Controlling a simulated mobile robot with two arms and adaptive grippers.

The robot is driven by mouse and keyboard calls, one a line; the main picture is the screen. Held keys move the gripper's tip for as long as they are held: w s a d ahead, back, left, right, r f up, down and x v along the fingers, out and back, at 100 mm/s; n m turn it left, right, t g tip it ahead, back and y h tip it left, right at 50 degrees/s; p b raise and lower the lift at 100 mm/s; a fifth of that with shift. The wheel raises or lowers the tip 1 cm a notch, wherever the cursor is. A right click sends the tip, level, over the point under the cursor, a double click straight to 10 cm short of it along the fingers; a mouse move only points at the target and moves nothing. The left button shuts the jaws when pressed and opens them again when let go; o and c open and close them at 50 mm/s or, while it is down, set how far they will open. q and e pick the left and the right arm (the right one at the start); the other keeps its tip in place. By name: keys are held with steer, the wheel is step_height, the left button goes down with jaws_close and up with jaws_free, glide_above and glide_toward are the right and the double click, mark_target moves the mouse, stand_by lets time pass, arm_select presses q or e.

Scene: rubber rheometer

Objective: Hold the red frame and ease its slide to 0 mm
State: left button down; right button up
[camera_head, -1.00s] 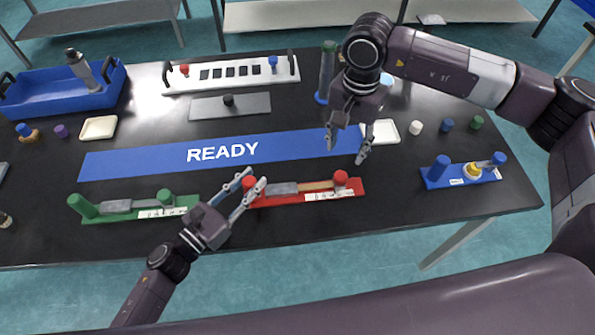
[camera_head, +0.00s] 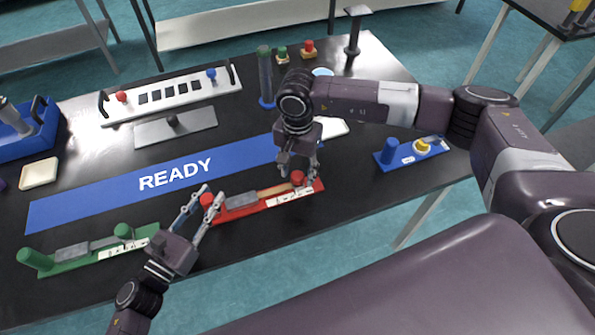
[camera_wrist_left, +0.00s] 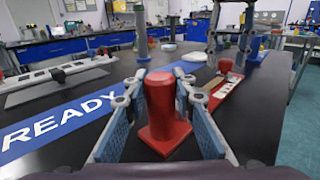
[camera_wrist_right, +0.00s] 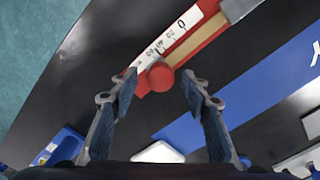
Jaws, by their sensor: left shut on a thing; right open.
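The red frame (camera_head: 246,213) lies on the black table. A red post (camera_wrist_left: 163,105) stands at its left end, and my left gripper (camera_head: 208,195) is shut on it. The frame carries a grey block, a tan strip and a white printed scale (camera_wrist_right: 165,48). A red knob (camera_wrist_right: 161,76) stands at the right end. My right gripper (camera_wrist_right: 160,78) points down there, open, with the knob between its fingers in the wrist view. I cannot tell whether they touch it. The scale reading is too small to tell.
A similar green frame (camera_head: 75,264) lies to the left and a blue one (camera_head: 388,165) to the right. The blue READY strip (camera_head: 100,197) runs behind.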

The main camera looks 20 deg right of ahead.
steer(key=shift+f, duration=0.15)
steer(key=shift+c, duration=0.2)
jaws_close()
steer(key=a, duration=0.5)
steer(key=shift+w+a, duration=0.1)
steer(key=shift+a, duration=0.3)
arm_select(q)
steer(key=shift+d, duration=0.1)
arm_select(e)
steer(key=shift+c, duration=0.5)
jaws_free()
steer(key=shift+o, duration=0.7)
steer(key=shift+d, duration=0.1)
